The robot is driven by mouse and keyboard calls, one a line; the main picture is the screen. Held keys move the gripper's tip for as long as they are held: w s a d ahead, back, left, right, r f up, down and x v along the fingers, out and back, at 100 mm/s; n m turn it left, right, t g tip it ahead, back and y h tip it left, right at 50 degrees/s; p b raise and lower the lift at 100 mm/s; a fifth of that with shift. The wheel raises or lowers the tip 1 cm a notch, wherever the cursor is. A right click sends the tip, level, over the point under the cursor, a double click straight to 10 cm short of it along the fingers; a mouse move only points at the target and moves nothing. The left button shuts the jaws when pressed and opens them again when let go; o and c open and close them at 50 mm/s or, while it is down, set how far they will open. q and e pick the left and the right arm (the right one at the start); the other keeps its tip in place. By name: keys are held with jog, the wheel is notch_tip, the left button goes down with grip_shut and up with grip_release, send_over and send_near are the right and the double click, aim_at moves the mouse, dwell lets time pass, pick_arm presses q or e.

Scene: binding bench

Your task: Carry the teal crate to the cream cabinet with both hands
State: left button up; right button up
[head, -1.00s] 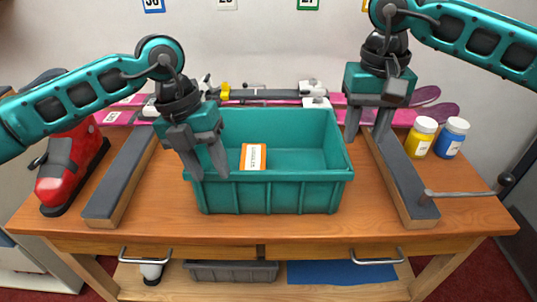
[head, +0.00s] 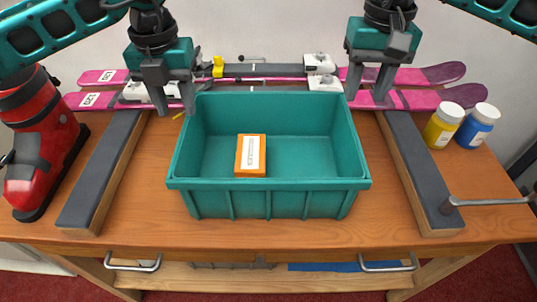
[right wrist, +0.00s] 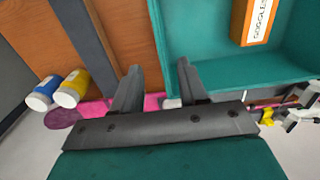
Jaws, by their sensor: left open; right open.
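The teal crate (head: 268,205) stands upright on the wooden bench. An orange and white box (head: 250,155) lies inside it, and it also shows in the right wrist view (right wrist: 262,18). My left gripper (head: 170,100) is open and empty at the crate's back left corner. My right gripper (head: 369,88) is open and empty near the back right corner. In the right wrist view the right gripper's fingers (right wrist: 158,85) point toward the crate's side wall (right wrist: 205,75); whether they touch it I cannot tell. I cannot make out the cream cabinet in any current view.
Dark padded rails (head: 103,175) and (head: 420,170) flank the crate. Pink skis (head: 440,97) lie behind it. A red ski boot (head: 38,140) stands at left. Yellow (head: 443,125) and blue (head: 478,126) jars stand at right, with a metal handle (head: 490,202) in front.

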aim_at(189, 147)
pick_arm(q)
notch_tip(189, 147, down, 12)
jog(key=shift+f, duration=0.2)
pick_arm(e)
notch_tip(189, 147, down, 12)
jog(key=shift+f, duration=0.15)
pick_arm(q)
grip_shut()
pick_arm(e)
grip_shut()
pick_arm(q)
jog(key=shift+r, duration=0.15)
dwell(0.6)
